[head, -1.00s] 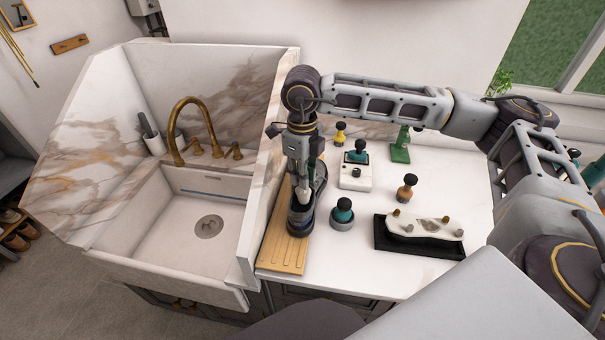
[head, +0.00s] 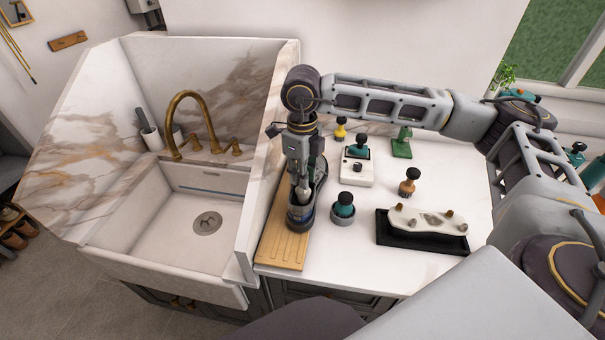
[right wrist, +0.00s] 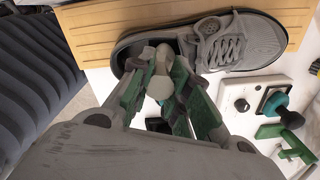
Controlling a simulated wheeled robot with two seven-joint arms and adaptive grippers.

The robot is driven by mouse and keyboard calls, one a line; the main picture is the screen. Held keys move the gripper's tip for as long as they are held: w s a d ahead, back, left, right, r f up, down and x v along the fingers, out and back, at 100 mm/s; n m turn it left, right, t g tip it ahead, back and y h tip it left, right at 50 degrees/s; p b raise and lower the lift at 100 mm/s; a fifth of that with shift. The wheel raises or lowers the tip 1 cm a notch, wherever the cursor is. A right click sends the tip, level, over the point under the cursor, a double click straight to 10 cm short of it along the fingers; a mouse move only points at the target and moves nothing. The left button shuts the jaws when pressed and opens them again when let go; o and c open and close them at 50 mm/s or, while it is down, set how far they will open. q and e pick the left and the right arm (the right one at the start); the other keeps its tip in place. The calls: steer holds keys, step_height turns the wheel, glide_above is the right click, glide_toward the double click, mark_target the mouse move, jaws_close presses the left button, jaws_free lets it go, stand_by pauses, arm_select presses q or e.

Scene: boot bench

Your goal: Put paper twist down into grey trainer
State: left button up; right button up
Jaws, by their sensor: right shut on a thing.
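The grey trainer (right wrist: 233,42) lies on a wooden board, with its laces to the right and its open collar at the left in the right wrist view. In the head view the trainer (head: 300,222) is largely covered by my right arm. My right gripper (right wrist: 160,80) is shut on the pale paper twist (right wrist: 160,86), between its green-padded fingers. It holds the twist over the trainer's collar opening. I cannot tell how far the twist's far end reaches inside. In the head view my right gripper (head: 303,188) points down at the trainer. My left gripper is not in view.
The wooden board (head: 280,250) lies beside the sink wall (head: 262,170). The counter's front right is clear.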

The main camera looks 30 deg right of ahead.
steer(key=shift+f, duration=0.3)
steer(key=o, duration=0.8)
steer(key=shift+r, duration=0.2)
steer(key=shift+r+p, duration=1.45)
steer(key=shift+r, duration=2.9)
